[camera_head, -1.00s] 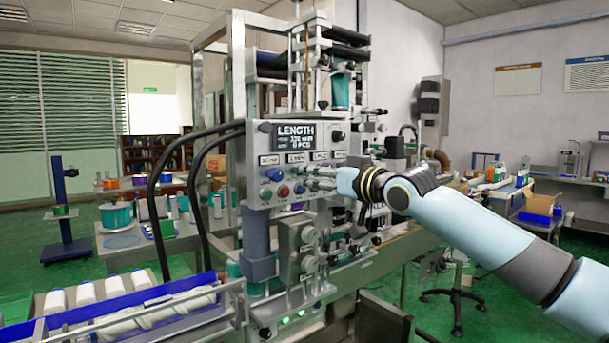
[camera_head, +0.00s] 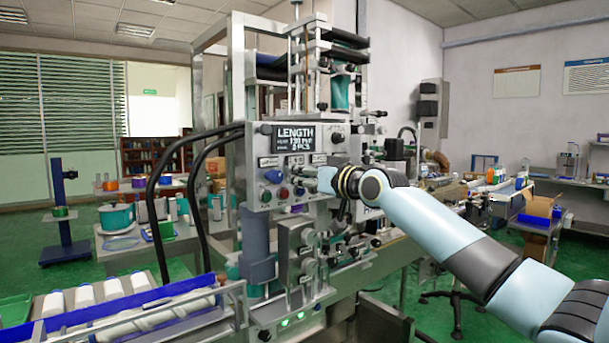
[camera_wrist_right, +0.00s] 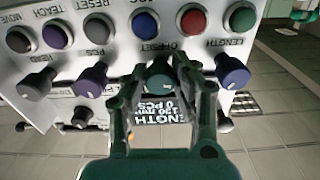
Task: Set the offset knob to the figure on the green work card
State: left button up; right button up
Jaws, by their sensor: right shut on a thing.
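The applicator's grey control panel (camera_head: 255,145) stands in the middle of the head view. Its display (camera_head: 295,138) reads LENGTH, with about 130 mm and 0 PCS. My right gripper (camera_head: 318,174) reaches the panel from the right. In the right wrist view, upside down, my right gripper (camera_wrist_right: 161,84) is shut on the teal offset knob (camera_wrist_right: 160,72), one finger on each side. The OFFSET label is partly hidden by a finger. The knob's pointer and scale are not readable. I cannot make out a green work card. My left gripper is not in view.
In the wrist view, a blue knob (camera_wrist_right: 232,72) under LENGTH and a purple knob (camera_wrist_right: 89,80) flank the held knob. A row of buttons, including a red one (camera_wrist_right: 192,21), lies close by. Black hoses (camera_head: 160,190) hang left of the panel.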

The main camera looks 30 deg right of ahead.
grip_shut()
jog(key=shift+r+m+p, duration=0.1)
jog(key=shift+m+p, duration=0.5)
jog(key=shift+m, duration=0.1)
jog(key=m+p, duration=0.3)
jog(key=m, duration=0.2)
jog(key=m+p, duration=0.2)
jog(key=m, duration=0.1)
jog(key=shift+m, duration=0.3)
jog(key=shift+m+p, duration=0.7)
jog(key=shift+m, duration=0.9)
